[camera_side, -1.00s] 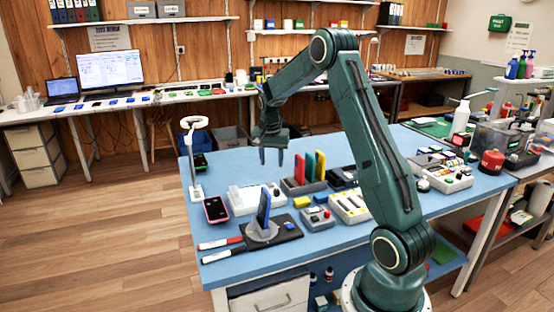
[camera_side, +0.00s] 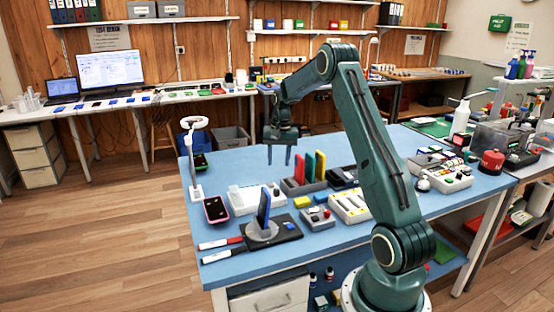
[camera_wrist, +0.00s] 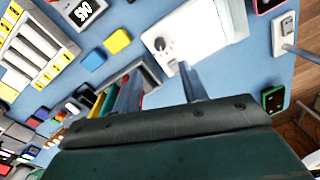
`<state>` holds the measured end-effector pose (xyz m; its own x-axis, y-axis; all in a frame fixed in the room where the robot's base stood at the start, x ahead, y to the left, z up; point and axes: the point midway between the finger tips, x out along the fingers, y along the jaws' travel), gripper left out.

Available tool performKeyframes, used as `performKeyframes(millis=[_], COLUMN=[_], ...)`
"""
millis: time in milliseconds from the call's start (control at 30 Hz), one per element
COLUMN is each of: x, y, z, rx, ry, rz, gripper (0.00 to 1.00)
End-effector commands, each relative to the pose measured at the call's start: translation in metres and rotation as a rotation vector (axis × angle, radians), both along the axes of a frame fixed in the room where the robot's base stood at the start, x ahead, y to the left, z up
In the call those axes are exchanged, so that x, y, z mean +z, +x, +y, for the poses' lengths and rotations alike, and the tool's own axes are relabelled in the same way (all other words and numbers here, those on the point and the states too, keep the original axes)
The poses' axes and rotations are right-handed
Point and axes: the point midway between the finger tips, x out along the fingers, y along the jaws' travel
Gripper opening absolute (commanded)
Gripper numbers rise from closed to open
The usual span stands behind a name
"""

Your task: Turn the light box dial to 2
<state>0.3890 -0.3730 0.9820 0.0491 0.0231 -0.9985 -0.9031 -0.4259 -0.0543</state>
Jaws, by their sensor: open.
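The light box (camera_side: 242,203) is a white box on the blue table, left of the card rack in the side view. It also shows at the top of the wrist view (camera_wrist: 208,25). Its dial (camera_wrist: 160,43) is a small dark knob on the box's panel; the setting is too small to read. My gripper (camera_side: 278,160) is open and empty, pointing down above and behind the light box in the side view. In the wrist view its two fingers (camera_wrist: 159,72) reach toward the box's dial end, apart from the dial.
A rack with red, green and yellow upright pieces (camera_side: 303,186) stands right of the light box. A blue phone on a round stand (camera_side: 262,234) is in front. A pink-edged phone (camera_side: 215,210) and a white lamp (camera_side: 195,165) are to the left.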

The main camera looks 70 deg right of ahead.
Motion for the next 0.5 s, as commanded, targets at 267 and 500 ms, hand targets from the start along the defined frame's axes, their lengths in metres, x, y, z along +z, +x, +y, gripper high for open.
performKeyframes(millis=[267,500], x=[-0.042,-0.079], y=[0.002,0.003], z=[0.001,0.003], rx=[0.0,0.0], ry=[0.002,0.002], rz=[0.003,0.003], gripper=[0.43,0.43])
